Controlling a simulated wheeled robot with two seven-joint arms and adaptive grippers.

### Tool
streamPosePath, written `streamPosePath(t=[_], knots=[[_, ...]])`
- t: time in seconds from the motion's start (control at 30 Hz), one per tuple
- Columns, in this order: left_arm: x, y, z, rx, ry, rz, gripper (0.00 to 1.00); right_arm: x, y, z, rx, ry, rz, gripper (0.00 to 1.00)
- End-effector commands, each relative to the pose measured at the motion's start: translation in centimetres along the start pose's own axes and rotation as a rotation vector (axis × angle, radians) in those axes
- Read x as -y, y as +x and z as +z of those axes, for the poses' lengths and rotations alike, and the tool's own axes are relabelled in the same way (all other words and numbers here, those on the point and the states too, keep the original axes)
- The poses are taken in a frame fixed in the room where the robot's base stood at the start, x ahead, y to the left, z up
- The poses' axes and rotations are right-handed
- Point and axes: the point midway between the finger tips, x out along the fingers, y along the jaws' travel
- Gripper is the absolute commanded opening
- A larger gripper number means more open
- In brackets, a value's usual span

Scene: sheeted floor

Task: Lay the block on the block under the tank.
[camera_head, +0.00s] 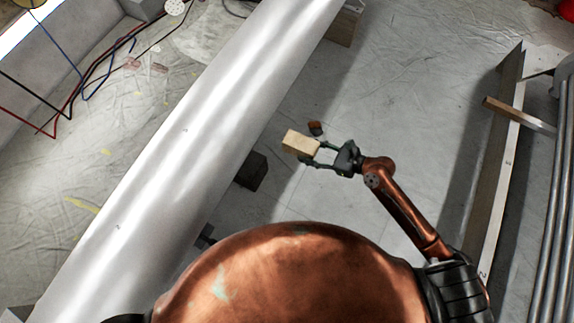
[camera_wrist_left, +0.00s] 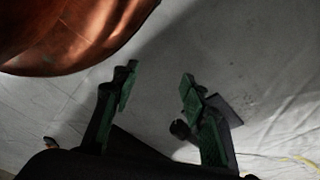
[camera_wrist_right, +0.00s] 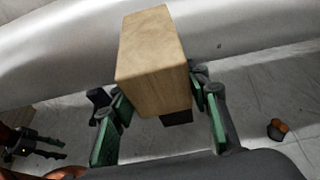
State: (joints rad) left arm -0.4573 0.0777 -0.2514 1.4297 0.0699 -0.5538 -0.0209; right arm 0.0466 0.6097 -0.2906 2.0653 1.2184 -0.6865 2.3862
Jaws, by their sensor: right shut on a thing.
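My right gripper (camera_head: 312,153) is shut on a pale wooden block (camera_head: 300,142) and holds it out beside the tank (camera_head: 185,130), a long silver cylinder. The held block fills the upper middle of the right wrist view (camera_wrist_right: 155,65), between the green finger pads. A dark block (camera_head: 251,171) sits at the tank's lower side, left of and nearer than the held block. In the right wrist view the held block mostly hides a dark block (camera_wrist_right: 176,118). My left gripper (camera_wrist_left: 158,88) is open and empty in the left wrist view. The head view does not show its fingers.
A small rusty-brown piece (camera_head: 315,128) lies on the floor just beyond the held block. A wooden block (camera_head: 341,28) is by the tank's far end. A long metal beam (camera_head: 503,165) and pipes (camera_head: 552,220) lie at the right. Sheeted floor between is clear.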

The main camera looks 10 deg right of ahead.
Motion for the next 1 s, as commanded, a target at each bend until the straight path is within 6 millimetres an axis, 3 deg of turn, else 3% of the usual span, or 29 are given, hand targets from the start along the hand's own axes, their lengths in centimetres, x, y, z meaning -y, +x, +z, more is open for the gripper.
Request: streamPosePath(t=[0.03, 0.3, 0.5, 0.7, 0.8, 1.0], knots=[[-0.5, 0.9, -0.5, -0.009, -0.006, 0.012, 0.40, 0.0, 2.6, -3.8, -0.007, 0.011, 0.003, 0.18], [-2.9, -0.6, -6.1, -0.081, -0.027, 0.069, 0.40, -0.6, 11.6, -16.2, -0.008, 0.019, -0.013, 0.18], [-4.2, -2.8, -9.5, -0.125, -0.040, 0.106, 0.40, -1.8, 16.9, -24.7, -0.006, 0.022, -0.023, 0.18], [-4.9, -4.8, -11.7, -0.155, -0.047, 0.130, 0.40, -2.7, 19.7, -29.6, 0.000, 0.019, -0.026, 0.18], [-5.0, -5.4, -12.2, -0.164, -0.048, 0.135, 0.40, -2.8, 20.2, -30.5, 0.001, 0.013, -0.028, 0.18], [-5.1, -5.7, -12.6, -0.173, -0.048, 0.138, 0.40, -2.8, 21.0, -30.4, 0.005, 0.008, -0.027, 0.18]])
